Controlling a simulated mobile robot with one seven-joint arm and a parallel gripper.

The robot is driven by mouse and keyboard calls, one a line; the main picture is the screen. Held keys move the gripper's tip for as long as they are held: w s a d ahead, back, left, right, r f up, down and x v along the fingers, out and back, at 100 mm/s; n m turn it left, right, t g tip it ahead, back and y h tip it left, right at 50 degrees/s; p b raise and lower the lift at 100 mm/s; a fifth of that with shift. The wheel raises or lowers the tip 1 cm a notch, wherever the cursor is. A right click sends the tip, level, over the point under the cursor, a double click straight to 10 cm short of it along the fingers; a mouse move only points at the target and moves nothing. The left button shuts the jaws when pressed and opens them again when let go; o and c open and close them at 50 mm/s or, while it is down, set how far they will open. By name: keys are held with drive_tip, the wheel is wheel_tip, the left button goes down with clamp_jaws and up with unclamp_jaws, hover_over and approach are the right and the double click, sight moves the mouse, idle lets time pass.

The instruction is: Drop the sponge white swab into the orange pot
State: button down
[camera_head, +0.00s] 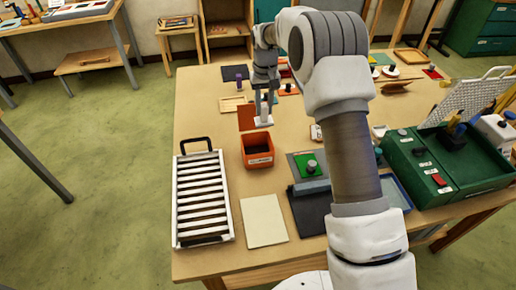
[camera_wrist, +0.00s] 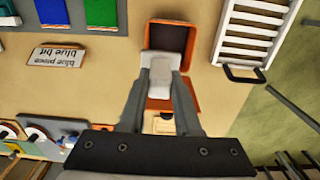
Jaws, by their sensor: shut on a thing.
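The white sponge swab (camera_head: 264,120) is held between the fingers of my gripper (camera_head: 264,103), which points down. In the wrist view the swab (camera_wrist: 160,64) sits between the two fingertips (camera_wrist: 160,82) and overlaps the pot in the picture. The orange pot (camera_head: 259,160) stands upright on the table with a label on its front. In the head view the swab appears just behind the pot's far rim and above it. The wrist view shows the pot's orange rim (camera_wrist: 196,38) and dark inside; part is hidden by the swab and fingers.
A white slatted rack (camera_head: 203,198) stands left of the pot, and a cream sheet (camera_head: 264,221) lies in front. A reddish-brown tile (camera_head: 246,117) lies behind the pot. A grey board with a green square (camera_head: 308,164) is to the right, with a green case (camera_head: 455,165) farther right.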

sight(262, 120)
drive_tip(key=shift+w+a+f, duration=0.1)
drive_tip(key=shift+w+a, duration=0.1)
drive_tip(key=shift+a, duration=0.05)
drive_tip(key=shift+f+b, duration=1.75)
drive_tip(key=shift+f, duration=1.1)
drive_tip(key=c, duration=0.5)
unclamp_jaws()
drive_tip(key=shift+r, duration=0.1)
wheel_tip(262, 120, up, 17)
drive_tip(key=shift+r+b, duration=0.15)
drive_tip(key=shift+b, duration=0.35)
